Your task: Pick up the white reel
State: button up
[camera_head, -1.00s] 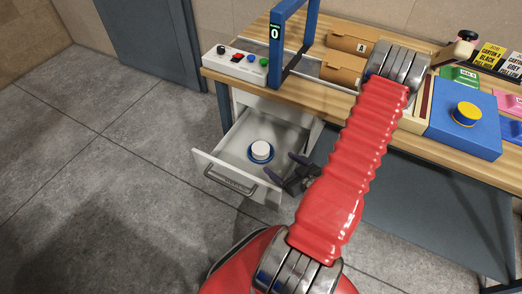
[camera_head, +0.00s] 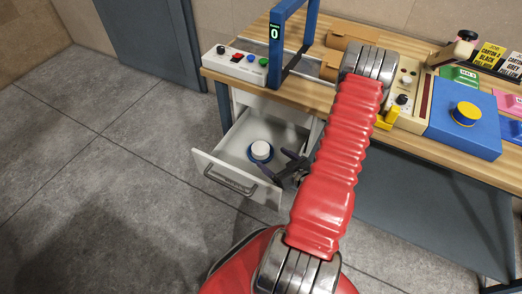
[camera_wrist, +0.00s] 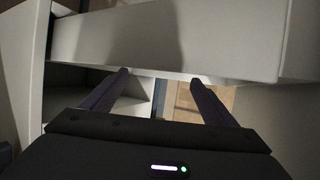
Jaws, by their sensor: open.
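The white reel (camera_head: 260,149) sits in the open drawer (camera_head: 228,157) under the bench, with a blue ring around its base. My gripper (camera_head: 286,160) is open and empty. In the head view it is at the right side of the drawer, just right of the reel and apart from it. In the wrist view my gripper (camera_wrist: 158,78) has its two dark fingers spread, with a pale drawer panel (camera_wrist: 165,35) across the view beyond them. The reel does not show in the wrist view.
The wooden bench (camera_head: 305,95) stands above the drawer. It carries a button box (camera_head: 236,65), a blue frame (camera_head: 280,45) and a blue block with a yellow knob (camera_head: 465,113). The drawer handle (camera_head: 231,181) faces the open floor (camera_head: 100,170).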

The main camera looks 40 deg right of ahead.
aim_at(260, 147)
jog(key=shift+x, duration=1.85)
jog(key=shift+w, duration=0.1)
jog(key=shift+d+x, duration=0.2)
jog(key=shift+x, duration=2.3)
jog(key=shift+r, duration=0.2)
jog(key=shift+c, duration=0.2)
jog(key=c, duration=1.2)
jog(key=shift+r, duration=0.15)
jog(key=shift+r, duration=4.85)
